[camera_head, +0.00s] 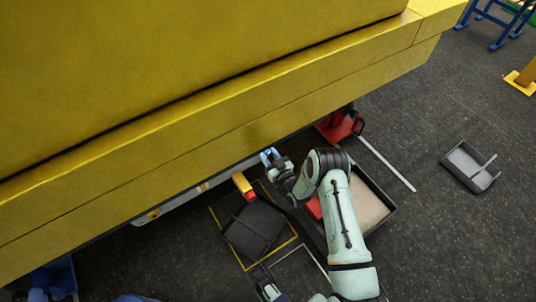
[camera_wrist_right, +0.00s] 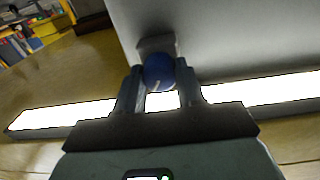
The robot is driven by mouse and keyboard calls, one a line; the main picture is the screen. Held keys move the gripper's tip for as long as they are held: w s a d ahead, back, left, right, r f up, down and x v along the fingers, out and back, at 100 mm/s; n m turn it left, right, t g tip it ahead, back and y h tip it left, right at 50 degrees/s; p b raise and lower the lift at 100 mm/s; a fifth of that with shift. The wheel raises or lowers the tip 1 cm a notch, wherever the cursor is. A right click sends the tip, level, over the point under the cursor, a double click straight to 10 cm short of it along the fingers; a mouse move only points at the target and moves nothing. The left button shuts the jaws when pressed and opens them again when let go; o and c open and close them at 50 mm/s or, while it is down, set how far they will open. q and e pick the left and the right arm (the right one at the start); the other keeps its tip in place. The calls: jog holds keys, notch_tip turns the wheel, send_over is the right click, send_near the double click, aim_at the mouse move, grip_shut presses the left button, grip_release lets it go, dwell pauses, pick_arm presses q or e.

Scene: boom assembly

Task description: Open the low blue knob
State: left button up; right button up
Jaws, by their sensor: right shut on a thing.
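The blue knob (camera_wrist_right: 158,71) sits between the two fingers of my right gripper (camera_wrist_right: 160,88) in the right wrist view. The fingers are shut on its sides, and a grey bracket stands just behind it. In the head view my right gripper (camera_head: 274,163) reaches under the edge of the yellow boom, with a bit of the blue knob (camera_head: 268,155) showing at its tip. Part of what looks like my left gripper (camera_head: 267,289) shows at the bottom edge of the head view, and its jaws are unclear.
The large yellow boom (camera_head: 210,115) overhangs the work spot. A grey panel (camera_wrist_right: 225,35) and a bright strip (camera_wrist_right: 265,90) lie behind the knob. On the floor are a dark bin (camera_head: 256,228), a tray (camera_head: 372,205) under my right arm and a small grey tray (camera_head: 471,176).

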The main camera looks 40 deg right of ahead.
dwell(0.5)
jog(key=o, duration=1)
jog(key=shift+o, duration=0.2)
jog(key=shift+s, duration=0.1)
pick_arm(q)
jog(key=shift+g+h, duration=0.4)
jog(key=shift+g, duration=0.2)
jog(key=s+r+p, duration=0.1)
jog(key=s+d+r, duration=0.1)
jog(key=s+d+r+p, duration=0.1)
jog(key=s, duration=0.1)
jog(key=shift+s+p, duration=0.1)
jog(key=shift+p, duration=0.2)
pick_arm(e)
jog(key=s+a, duration=0.2)
jog(key=s, duration=1.1)
